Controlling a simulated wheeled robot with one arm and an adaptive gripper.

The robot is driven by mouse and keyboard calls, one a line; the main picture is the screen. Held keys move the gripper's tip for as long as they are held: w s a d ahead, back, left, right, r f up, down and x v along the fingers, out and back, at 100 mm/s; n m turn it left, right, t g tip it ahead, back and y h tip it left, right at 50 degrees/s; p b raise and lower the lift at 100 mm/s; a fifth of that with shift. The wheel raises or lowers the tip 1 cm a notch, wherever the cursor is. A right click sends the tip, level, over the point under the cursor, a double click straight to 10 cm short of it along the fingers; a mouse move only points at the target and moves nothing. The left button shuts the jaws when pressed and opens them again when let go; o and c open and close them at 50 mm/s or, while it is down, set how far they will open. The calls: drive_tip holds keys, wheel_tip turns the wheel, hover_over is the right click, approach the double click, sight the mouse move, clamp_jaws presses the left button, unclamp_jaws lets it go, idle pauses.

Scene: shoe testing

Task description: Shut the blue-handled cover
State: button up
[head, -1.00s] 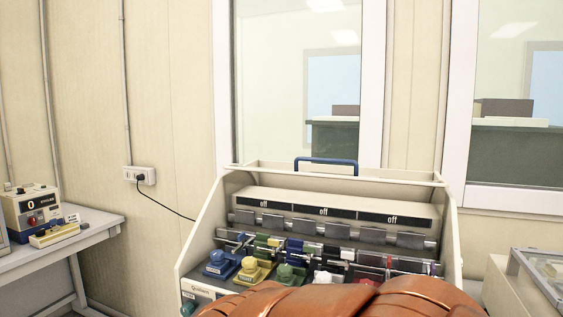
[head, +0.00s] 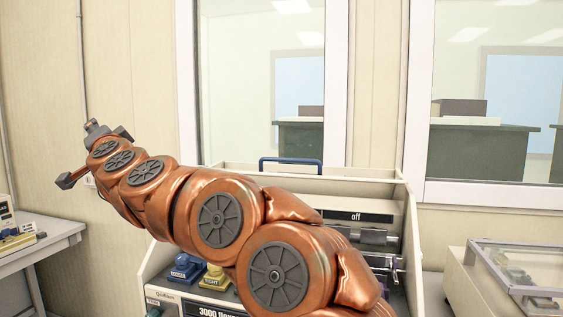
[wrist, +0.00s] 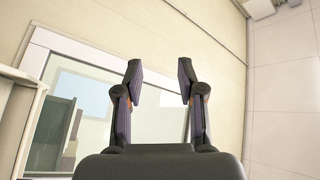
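The cover (head: 352,174) is a cream panel at the top back of the cream testing machine. Its blue handle (head: 290,160) stands up from the top edge. The machine's front is open, with the inside showing. My gripper (wrist: 159,70) is open and empty in the wrist view, its two dark fingers well apart. In the head view my gripper (head: 82,155) is at the far left, raised near the wall and well apart from the blue handle. My copper arm crosses in front of the machine and hides much of its inside.
A blue clamp (head: 185,267) and a yellow clamp (head: 215,277) sit inside the machine. A glass-topped case (head: 515,270) stands at the right. A side table (head: 40,250) with a small device is at the left. Windows (head: 262,80) are behind.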

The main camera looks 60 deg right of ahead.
sight(284, 160)
drive_tip(key=s+d+r+m+g+h, duration=0.25)
drive_tip(key=d+m+h, duration=0.55)
drive_tip(key=d, duration=0.6)
drive_tip(key=s+d+f+m+g+h, duration=0.1)
drive_tip(key=s+d+f+m+g, duration=0.3)
drive_tip(key=d, duration=0.5)
drive_tip(key=s+d+f+m+g+h+p, duration=0.1)
drive_tip(key=s+d+f+m+g, duration=0.3)
drive_tip(key=s+d+g, duration=0.3)
drive_tip(key=s+d+f+m+g+h+p, duration=0.1)
drive_tip(key=s+d+f+m+g, duration=0.3)
drive_tip(key=d, duration=0.8)
drive_tip(key=shift+s+d+m+g+h, duration=0.1)
drive_tip(key=shift+s+m+g+h, duration=0.2)
drive_tip(key=shift+m+g, duration=0.4)
drive_tip(key=shift+s+d+m+g+h, duration=0.1)
drive_tip(key=shift+s+m+g, duration=0.3)
drive_tip(key=shift+m+g, duration=0.3)
drive_tip(key=shift+d+f, duration=0.25)
drive_tip(key=shift+d, duration=0.25)
drive_tip(key=shift+c, duration=0.3)
clamp_jaws()
